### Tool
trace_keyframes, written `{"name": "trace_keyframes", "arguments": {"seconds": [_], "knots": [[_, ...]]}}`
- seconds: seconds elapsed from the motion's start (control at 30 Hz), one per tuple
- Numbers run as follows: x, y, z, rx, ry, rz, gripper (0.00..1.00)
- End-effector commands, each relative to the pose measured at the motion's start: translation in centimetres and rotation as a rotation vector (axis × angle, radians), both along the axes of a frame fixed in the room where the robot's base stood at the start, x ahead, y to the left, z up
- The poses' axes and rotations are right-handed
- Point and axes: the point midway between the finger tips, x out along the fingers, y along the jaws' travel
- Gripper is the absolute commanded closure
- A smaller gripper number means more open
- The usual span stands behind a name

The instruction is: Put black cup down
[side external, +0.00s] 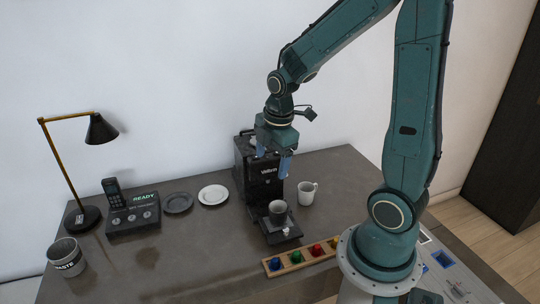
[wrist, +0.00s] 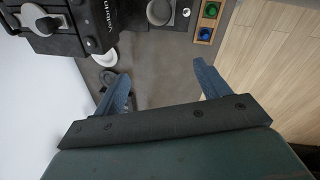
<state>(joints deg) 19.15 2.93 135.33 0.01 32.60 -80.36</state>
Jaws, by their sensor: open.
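In the wrist view the cup (wrist: 159,12) shows at the top edge, partly cut off, beside the machine (wrist: 70,25). My gripper (side external: 272,166) is above and in front of the machine, higher than the cup and apart from it. Its blue fingers are spread with nothing between them, as the wrist view (wrist: 163,88) also shows.
A white mug (side external: 307,193) stands right of the machine. A wooden holder with colored capsules (side external: 299,256) lies in front. White (side external: 213,194) and dark (side external: 178,203) saucers, a control box (side external: 132,216), a lamp (side external: 98,130) and a waste bin (side external: 66,257) are to the left.

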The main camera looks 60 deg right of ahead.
Motion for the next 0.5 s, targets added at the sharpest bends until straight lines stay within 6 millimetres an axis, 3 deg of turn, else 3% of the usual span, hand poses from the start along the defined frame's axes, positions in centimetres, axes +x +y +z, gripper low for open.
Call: {"name": "trace_keyframes", "arguments": {"seconds": [0.2,0.5], "knots": [[-1.6,3.0,4.5,0.037,-0.097,-0.231,0.25],[-4.9,6.5,9.2,0.141,-0.218,-0.55,0.25]]}}
